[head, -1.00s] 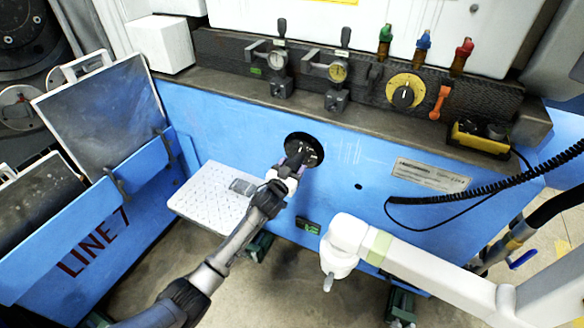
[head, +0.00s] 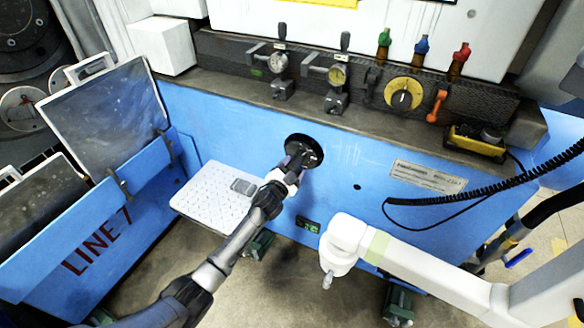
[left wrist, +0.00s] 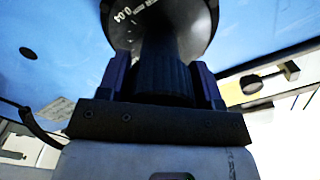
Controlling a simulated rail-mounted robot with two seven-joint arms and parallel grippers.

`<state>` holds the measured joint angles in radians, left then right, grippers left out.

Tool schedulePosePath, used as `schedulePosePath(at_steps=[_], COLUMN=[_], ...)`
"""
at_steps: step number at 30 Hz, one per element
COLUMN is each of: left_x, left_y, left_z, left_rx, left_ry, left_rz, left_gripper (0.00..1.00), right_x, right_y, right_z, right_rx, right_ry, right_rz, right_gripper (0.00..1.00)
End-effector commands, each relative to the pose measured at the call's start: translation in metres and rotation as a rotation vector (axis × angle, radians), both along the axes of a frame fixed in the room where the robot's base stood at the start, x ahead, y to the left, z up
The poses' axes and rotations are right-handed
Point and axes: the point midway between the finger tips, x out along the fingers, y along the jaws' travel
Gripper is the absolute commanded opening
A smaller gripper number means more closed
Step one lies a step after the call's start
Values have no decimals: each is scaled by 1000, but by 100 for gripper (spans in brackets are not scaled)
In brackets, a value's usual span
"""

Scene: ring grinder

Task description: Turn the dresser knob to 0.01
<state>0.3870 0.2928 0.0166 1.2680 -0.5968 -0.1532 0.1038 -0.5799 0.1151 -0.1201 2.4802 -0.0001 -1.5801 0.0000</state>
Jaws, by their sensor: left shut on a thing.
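The dresser knob (left wrist: 165,78) is a dark ribbed cylinder standing out from a round black dial (head: 310,142) on the blue front panel. White graduations show on the dial face (left wrist: 137,22) in the left wrist view, with 0.04 readable at its left side; no index mark can be made out. My left gripper (head: 296,160) reaches the dial from below. In the left wrist view its fingers (left wrist: 160,80) lie on both sides of the knob, shut on it. In the head view the gripper covers part of the dial. My right gripper is not in view.
A white perforated plate (head: 205,205) juts out left of my left forearm. A yellow dial (head: 403,94) and two gauges are on the ledge above. A black coiled cable hangs at right.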

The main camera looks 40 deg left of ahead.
Motion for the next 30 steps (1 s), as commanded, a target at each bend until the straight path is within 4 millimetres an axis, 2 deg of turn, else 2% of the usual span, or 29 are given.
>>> schedulePosePath(at_steps=[9, 21, 22, 30], left_x=[0, 0, 0, 0], left_y=[0, 0, 0, 0], left_z=[0, 0, 0, 0], left_rx=[70, 75, 75, 74], left_ry=[16, 17, 17, 16], left_rz=[0, 0, 0, 0], left_gripper=[35, 35, 60, 85], right_x=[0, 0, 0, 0], right_y=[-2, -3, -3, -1], right_z=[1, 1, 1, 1], right_rx=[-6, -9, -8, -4], right_ry=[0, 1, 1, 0], right_rz=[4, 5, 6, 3], right_gripper=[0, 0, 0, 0])
